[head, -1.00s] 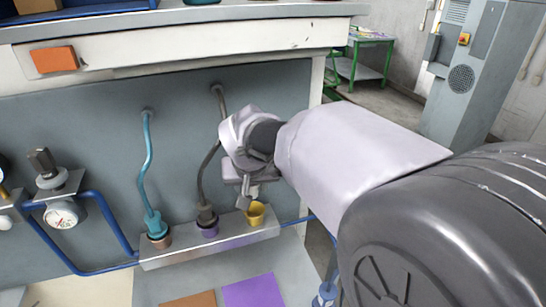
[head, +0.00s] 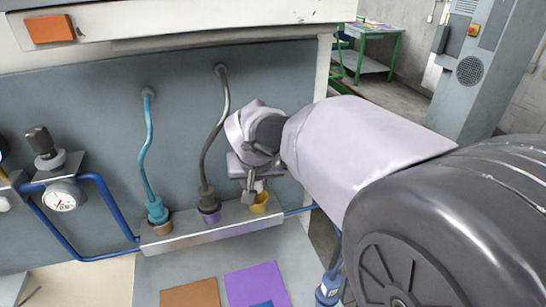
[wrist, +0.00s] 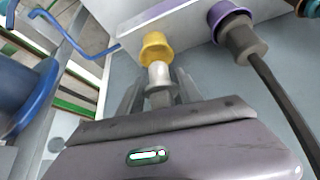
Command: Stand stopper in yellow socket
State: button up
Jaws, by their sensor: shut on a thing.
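The yellow socket (head: 260,203) is the rightmost cup on the metal rail, and it shows in the wrist view (wrist: 155,47). My gripper (head: 252,192) is at this socket. In the wrist view its fingers (wrist: 160,95) are shut on a pale grey stopper (wrist: 160,76). The stopper lines up with the yellow socket, its far end at the socket's mouth. Whether that end is inside or only touching, I cannot tell. In the head view my gripper hides most of the stopper.
Beside the yellow socket on the rail (head: 180,240), a purple socket (head: 210,216) holds a dark hose plug and a brown socket (head: 161,229) holds a teal hose plug (head: 156,210). A gauge (head: 63,196) with blue pipes stands left. Purple (head: 256,284) and orange (head: 190,295) patches lie below.

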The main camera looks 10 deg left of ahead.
aim_at(257, 189)
jog(key=shift+f, duration=0.1)
jog(key=shift+f+b, duration=0.6)
jog(key=shift+b, duration=0.1)
jog(key=shift+f+b, duration=0.8)
jog(key=shift+f, duration=0.05)
jog(key=shift+d+f, duration=0.1)
jog(key=shift+f, duration=0.05)
